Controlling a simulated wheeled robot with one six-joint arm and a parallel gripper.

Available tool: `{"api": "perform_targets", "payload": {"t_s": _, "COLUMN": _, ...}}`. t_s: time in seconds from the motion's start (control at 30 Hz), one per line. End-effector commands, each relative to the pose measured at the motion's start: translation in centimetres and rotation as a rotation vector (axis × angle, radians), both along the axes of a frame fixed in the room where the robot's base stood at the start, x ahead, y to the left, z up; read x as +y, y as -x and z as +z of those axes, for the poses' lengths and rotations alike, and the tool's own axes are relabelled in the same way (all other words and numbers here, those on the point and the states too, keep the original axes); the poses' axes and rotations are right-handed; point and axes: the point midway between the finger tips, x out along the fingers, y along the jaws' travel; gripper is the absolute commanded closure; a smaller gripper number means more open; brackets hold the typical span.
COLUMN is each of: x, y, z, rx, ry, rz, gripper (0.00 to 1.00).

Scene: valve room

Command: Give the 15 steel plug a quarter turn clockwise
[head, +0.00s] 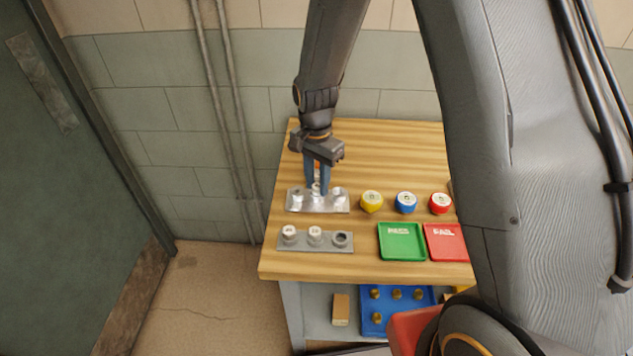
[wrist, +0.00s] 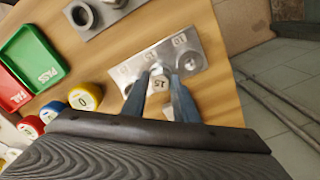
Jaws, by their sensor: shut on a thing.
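My gripper (head: 317,184) points down over the middle of the shiny steel plate (head: 318,206) at the back left of the bench. In the wrist view its two blue fingers (wrist: 163,78) are shut on a pale steel plug (wrist: 161,84) marked 15, one finger on each side. The plug is at the plate's middle position; the fingers hide its base, so I cannot tell how deep it sits. The plate (wrist: 190,50) has engraved labels and a round socket (wrist: 189,61) beside the plug.
A grey rack (head: 315,248) in front holds two pale-topped plugs and a dark opening. Yellow (head: 371,201), blue (head: 406,202) and red (head: 439,203) round pieces stand to the right, behind a green PASS tray (head: 401,255) and a red FAIL tray (head: 447,255). The wall is behind.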

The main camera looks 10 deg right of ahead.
Motion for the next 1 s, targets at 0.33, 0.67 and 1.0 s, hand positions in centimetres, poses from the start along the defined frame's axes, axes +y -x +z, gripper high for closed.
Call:
{"api": "perform_targets", "payload": {"t_s": 0.33, "x": 0.04, "y": 0.05, "z": -0.12, "rx": 0.001, "ry": 0.001, "rz": 0.002, "gripper": 0.52}}
{"api": "perform_targets", "payload": {"t_s": 0.67, "x": 0.01, "y": 0.05, "z": -0.04, "rx": 0.001, "ry": 0.0, "rz": 0.001, "gripper": 0.52}}
{"api": "perform_targets", "payload": {"t_s": 1.0, "x": 0.0, "y": 0.03, "z": 0.0, "rx": 0.0, "ry": 0.0, "rz": 0.001, "gripper": 0.52}}
